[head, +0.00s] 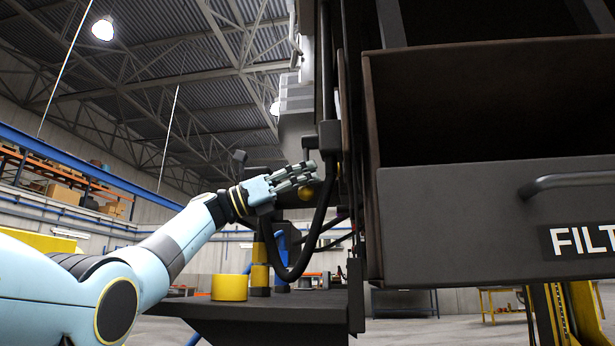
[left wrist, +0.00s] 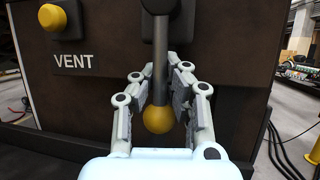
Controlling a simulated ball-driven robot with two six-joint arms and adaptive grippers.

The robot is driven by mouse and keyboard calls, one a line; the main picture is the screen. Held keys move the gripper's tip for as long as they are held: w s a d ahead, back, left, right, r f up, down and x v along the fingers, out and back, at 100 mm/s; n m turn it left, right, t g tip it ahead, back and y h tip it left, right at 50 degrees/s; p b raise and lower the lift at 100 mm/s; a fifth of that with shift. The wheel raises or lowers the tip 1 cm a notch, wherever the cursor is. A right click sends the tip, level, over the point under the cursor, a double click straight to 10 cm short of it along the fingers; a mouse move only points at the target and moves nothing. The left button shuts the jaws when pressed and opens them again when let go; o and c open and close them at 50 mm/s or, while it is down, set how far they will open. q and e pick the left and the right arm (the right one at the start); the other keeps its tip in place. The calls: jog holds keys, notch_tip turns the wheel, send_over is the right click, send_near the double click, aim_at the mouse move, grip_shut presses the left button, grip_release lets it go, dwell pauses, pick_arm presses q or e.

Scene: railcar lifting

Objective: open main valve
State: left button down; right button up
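A lever with a dark rod and a yellow ball knob (left wrist: 158,119) hangs down in the middle of the left wrist view. I see no label naming it as the main valve. My left gripper (left wrist: 160,78) has its fingers spread on both sides of the rod. A gap shows on the left side; the right finger is close to the rod, and I cannot tell if it touches. In the head view the left gripper (head: 304,174) is at the dark machine, with the yellow knob (head: 306,193) just below its fingers. My right gripper is not in view.
A yellow button (left wrist: 53,17) above a VENT label sits left of the lever on the dark panel (left wrist: 90,95). In the head view, a large dark drawer (head: 470,225) labelled FILT juts out at right. A black hose (head: 300,258) loops below the gripper. A yellow cylinder (head: 229,288) stands on a dark ledge.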

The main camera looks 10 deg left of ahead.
pick_arm(q)
jog(key=c, duration=1.4)
grip_release()
jog(key=shift+w+a+f, duration=0.15)
jog(key=shift+a+f, duration=0.15)
jog(key=shift+a, duration=0.5)
jog(key=shift+o, duration=0.3)
jog(key=shift+d, duration=0.25)
jog(key=v, duration=0.9)
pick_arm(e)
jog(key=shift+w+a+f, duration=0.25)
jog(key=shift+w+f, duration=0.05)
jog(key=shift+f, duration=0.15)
pick_arm(q)
jog(key=shift+w+d, duration=0.1)
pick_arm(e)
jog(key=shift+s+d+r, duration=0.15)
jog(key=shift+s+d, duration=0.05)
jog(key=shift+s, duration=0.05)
